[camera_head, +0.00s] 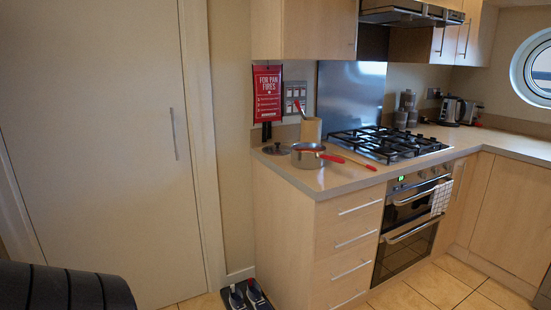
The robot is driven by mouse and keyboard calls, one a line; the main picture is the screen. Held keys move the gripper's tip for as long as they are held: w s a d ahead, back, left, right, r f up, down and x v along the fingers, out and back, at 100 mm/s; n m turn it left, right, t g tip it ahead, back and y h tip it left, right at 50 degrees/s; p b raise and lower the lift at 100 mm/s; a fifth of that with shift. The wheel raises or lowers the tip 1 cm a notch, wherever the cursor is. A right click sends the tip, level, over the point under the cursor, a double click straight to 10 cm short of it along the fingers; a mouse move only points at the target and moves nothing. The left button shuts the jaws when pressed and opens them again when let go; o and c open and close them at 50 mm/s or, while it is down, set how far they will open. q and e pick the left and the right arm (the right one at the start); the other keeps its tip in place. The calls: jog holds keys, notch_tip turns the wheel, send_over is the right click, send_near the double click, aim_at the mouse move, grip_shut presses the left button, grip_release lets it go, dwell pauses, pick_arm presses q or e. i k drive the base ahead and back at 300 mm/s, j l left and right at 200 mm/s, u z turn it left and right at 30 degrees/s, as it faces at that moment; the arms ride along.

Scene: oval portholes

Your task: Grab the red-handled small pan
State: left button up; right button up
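A small steel pan (307,157) stands on the left end of the wooden counter, left of the gas hob. A red handle (332,158) reaches from it to the right. A second red-handled piece (356,163) lies or reaches across the counter just to the right; I cannot tell whether it belongs to this pan. Neither of my grippers is in view.
A dark lid (277,149) lies left of the pan. A utensil pot (311,130) stands behind it. The gas hob (388,143) is to the right. Shoes (246,296) sit on the floor left of the drawers (347,250). A closed door (100,140) fills the left.

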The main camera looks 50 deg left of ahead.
aim_at(305, 156)
jog(key=u, duration=1.4)
jog(key=i+j, duration=0.6)
jog(key=i, duration=0.2)
